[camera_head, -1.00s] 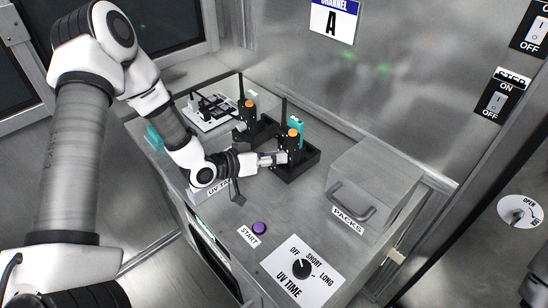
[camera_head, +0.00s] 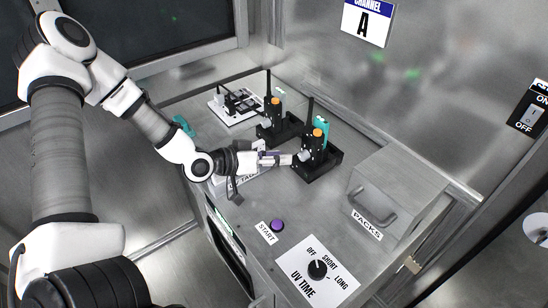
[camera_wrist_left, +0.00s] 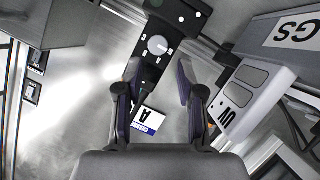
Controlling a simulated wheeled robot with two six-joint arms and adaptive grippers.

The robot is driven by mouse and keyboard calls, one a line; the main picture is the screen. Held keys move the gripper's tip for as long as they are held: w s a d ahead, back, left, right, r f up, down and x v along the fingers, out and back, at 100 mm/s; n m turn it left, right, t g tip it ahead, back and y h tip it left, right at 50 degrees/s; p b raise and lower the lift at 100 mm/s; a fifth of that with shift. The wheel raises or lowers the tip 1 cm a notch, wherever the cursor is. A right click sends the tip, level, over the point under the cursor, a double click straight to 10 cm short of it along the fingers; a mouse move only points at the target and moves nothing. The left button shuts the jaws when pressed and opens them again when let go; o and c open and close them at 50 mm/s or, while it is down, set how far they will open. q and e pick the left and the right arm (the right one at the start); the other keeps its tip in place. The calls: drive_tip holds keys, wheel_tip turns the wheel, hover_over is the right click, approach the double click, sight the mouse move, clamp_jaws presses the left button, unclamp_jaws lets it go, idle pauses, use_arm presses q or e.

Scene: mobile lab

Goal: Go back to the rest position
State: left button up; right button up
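My left gripper (camera_head: 284,158) reaches in from the left over the steel cabinet top, its fingers just left of the nearer black radio (camera_head: 314,150). In the left wrist view the two fingers (camera_wrist_left: 160,82) are spread apart. A black device with a round grey knob (camera_wrist_left: 157,45) shows beyond the fingertips, and nothing is visibly gripped. My right gripper is in neither view.
A second radio (camera_head: 273,118) stands in a black holder behind the nearer one. A grey PACKS box (camera_head: 398,190) is at the right. A purple START button (camera_head: 277,225) and a UV TIME dial (camera_head: 317,269) are in front. Steel walls close the back.

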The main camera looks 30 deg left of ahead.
use_arm(q)
drive_tip(key=shift+s+a+r, duration=0.2)
drive_tip(key=shift+s+a, duration=0.05)
drive_tip(key=shift+s, duration=0.4)
drive_tip(key=shift+r, duration=0.1)
